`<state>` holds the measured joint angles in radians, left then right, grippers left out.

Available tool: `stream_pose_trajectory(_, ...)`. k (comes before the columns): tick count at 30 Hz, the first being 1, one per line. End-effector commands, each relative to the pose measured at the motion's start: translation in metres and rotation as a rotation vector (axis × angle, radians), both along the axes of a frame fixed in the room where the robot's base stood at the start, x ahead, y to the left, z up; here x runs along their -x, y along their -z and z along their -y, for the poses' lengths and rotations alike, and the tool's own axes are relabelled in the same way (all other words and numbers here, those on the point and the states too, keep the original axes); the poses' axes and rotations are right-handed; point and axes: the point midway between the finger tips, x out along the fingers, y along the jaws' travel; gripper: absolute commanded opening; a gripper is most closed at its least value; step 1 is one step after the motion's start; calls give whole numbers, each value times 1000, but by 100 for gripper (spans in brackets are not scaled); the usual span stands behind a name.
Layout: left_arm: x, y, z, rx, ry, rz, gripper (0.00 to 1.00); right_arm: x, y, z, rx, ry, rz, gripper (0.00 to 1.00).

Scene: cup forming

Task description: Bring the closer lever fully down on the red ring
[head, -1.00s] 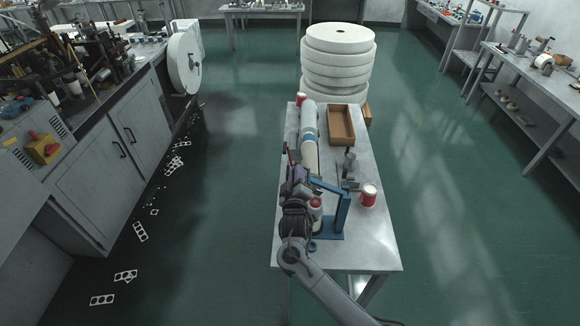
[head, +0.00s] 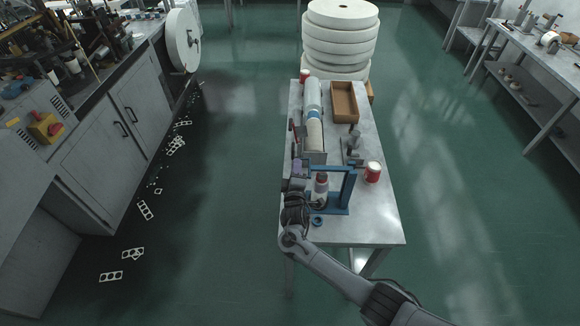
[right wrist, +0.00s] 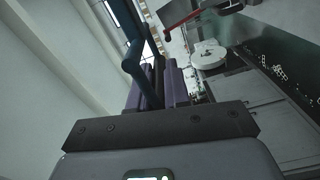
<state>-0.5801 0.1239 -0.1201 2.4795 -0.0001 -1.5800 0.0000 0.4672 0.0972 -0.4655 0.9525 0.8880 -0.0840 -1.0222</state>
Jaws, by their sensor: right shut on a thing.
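The closer is a blue stand (head: 348,192) near the front of the table. Its blue lever (head: 332,168) reaches left from the top of the post and looks about level. My right gripper (head: 300,170) is shut on the lever's left end; in the right wrist view the blue bar (right wrist: 141,72) runs between the purple fingers. A white cup with a red top (head: 321,184) stands under the lever, inside the stand. A small gap seems to show between lever and red top, but I cannot tell whether they touch. My left gripper is not in view.
A red and white can (head: 372,172) stands right of the closer. A small blue ring (head: 317,221) lies in front of it. A long roller device (head: 314,130) and a brown tray (head: 344,102) are behind. The table's front right is clear.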

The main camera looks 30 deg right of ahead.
Motion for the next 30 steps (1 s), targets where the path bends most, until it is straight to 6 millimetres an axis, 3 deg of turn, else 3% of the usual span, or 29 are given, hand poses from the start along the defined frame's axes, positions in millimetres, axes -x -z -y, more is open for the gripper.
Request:
stream_pose_trajectory(8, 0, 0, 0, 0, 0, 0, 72, 0, 0, 1, 0, 1, 1, 0)
stream_pose_trajectory(9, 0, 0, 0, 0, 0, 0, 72, 0, 0, 1, 0, 1, 0, 18)
stream_pose_trajectory(14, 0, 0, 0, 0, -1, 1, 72, 0, 0, 1, -1, 1, 0, 42)
stream_pose_trajectory(24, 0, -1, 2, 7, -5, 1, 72, 2, 0, -1, -2, 0, 1, 42)
stream_pose_trajectory(30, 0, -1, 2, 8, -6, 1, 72, 16, 1, -10, -2, -1, -1, 42)
